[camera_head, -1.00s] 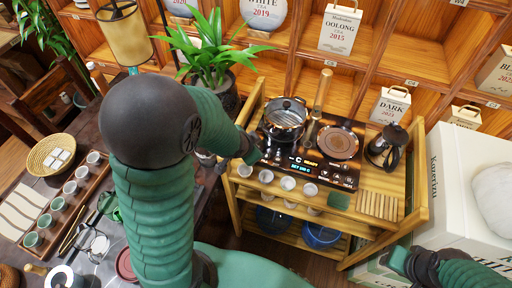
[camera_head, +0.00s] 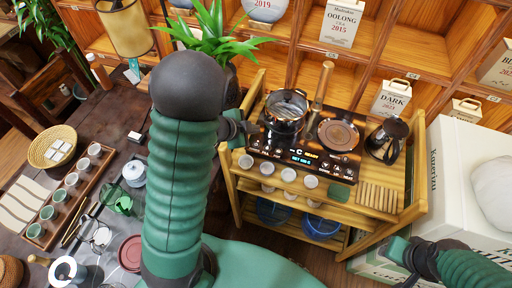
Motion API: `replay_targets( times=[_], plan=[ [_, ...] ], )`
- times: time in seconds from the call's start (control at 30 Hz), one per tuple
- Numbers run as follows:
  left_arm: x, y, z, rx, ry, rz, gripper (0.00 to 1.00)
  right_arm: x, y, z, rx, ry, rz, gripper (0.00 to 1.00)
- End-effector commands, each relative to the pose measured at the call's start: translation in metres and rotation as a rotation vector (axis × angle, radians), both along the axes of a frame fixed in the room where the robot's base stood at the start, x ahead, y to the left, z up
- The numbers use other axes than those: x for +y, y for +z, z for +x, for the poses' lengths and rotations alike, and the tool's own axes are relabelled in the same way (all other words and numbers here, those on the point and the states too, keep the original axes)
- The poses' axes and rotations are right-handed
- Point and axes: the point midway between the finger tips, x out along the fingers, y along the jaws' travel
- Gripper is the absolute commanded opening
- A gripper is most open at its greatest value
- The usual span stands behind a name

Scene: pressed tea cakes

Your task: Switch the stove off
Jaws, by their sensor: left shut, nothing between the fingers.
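The stove (camera_head: 265,144) is a black two-burner hob on a wooden cart. Its front panel is lit, with a display reading "C READY" and a "SET" line in blue. A glass pot with a dark rim (camera_head: 285,113) sits on the left burner; the right burner (camera_head: 338,135) is bare and brownish. My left gripper (camera_head: 250,129) is shut and empty at the stove's left edge, beside the pot and behind the panel's left end. My own forearm hides part of it. My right gripper (camera_head: 393,252) is at lower right, away from the stove; its fingers are unclear.
Several small cups (camera_head: 267,168) stand along the cart's front, with a slatted wooden rest (camera_head: 378,197) at right. A black moka-style pot (camera_head: 387,140) stands right of the stove. A wooden handle (camera_head: 321,85) rises between the burners. A plant (camera_head: 215,35) stands behind my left arm.

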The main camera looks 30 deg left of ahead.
Motion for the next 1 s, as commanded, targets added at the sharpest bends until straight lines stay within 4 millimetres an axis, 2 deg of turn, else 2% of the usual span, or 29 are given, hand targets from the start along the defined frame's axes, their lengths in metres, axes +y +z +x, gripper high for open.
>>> replay_targets(
  times=[0.03, 0.1, 0.33, 1.0],
  plan=[
    [0.000, -0.017, 0.000, 0.001, -0.001, 0.000, 0.00, 0.000, -0.017, 0.000, 0.000, 0.000, 0.000, 0.36],
    [0.000, -0.027, 0.000, 0.001, -0.001, 0.000, 0.00, 0.000, -0.027, 0.000, 0.000, 0.000, 0.000, 0.36],
    [0.000, -0.054, 0.000, 0.000, -0.001, -0.001, 0.00, 0.000, -0.050, 0.000, 0.000, 0.000, 0.000, 0.36],
    [0.000, -0.056, 0.000, 0.000, 0.000, 0.000, 0.00, 0.000, -0.051, 0.000, 0.000, 0.000, 0.000, 0.36]
  ],
)
